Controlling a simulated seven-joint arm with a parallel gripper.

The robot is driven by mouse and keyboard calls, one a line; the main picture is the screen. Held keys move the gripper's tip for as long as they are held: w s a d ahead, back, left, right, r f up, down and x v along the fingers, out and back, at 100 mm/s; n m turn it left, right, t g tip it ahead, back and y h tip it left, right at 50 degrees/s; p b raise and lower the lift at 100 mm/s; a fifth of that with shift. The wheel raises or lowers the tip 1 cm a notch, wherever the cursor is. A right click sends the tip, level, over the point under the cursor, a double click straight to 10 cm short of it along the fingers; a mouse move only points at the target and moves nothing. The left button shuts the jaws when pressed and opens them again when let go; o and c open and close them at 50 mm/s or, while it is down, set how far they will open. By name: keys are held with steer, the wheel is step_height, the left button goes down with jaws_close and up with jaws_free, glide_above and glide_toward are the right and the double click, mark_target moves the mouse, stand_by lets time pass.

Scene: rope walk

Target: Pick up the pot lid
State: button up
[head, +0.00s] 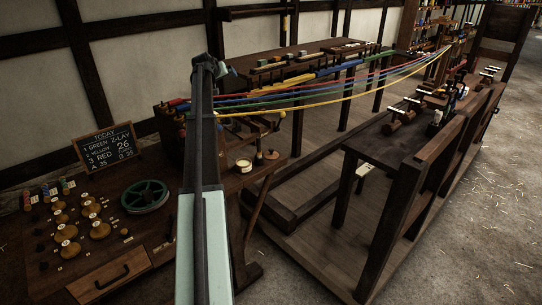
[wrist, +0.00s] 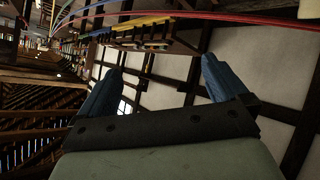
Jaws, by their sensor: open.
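A small pale pot (head: 243,165) stands near the right end of the dark workbench in the head view. Just right of it is a small brown round piece with a knob (head: 271,154), which looks like the pot lid; it is too small to be sure. In the wrist view my gripper (wrist: 161,65) is open, with two blue fingers wide apart and nothing between them. Neither pot nor lid shows in the wrist view. In the head view my arm rises in front of the bench, left of the pot, and its fingers are not clear.
Red, blue, green and yellow ropes (head: 345,98) stretch across behind the bench to the far right. A chalkboard (head: 108,145), a green reel (head: 145,196) and several wooden spools (head: 100,229) are on the bench's left. A dark wooden frame (head: 405,190) stands right.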

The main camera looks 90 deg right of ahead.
steer(key=s+m+g+y, duration=0.2)
steer(key=s, duration=1.4)
steer(key=s+a+f+y, duration=0.1)
steer(key=s+f, duration=0.2)
steer(key=s+a+f+y, duration=0.2)
steer(key=s+f, duration=0.1)
steer(key=s+a+f+y, duration=0.1)
steer(key=s+f, duration=0.1)
steer(key=s, duration=0.1)
steer(key=shift+s+a+f+m+t, duration=0.3)
steer(key=shift+f+t, duration=0.1)
steer(key=w+a+f+n+t+y, duration=0.1)
steer(key=w+a+f+t+y, duration=0.3)
steer(key=f, duration=0.3)
glide_above(271, 149)
steer(key=shift+g, duration=0.4)
steer(key=f, duration=0.9)
steer(key=shift+s, duration=0.25)
steer(key=shift+w+f, duration=0.15)
steer(key=shift+f, duration=2.6)
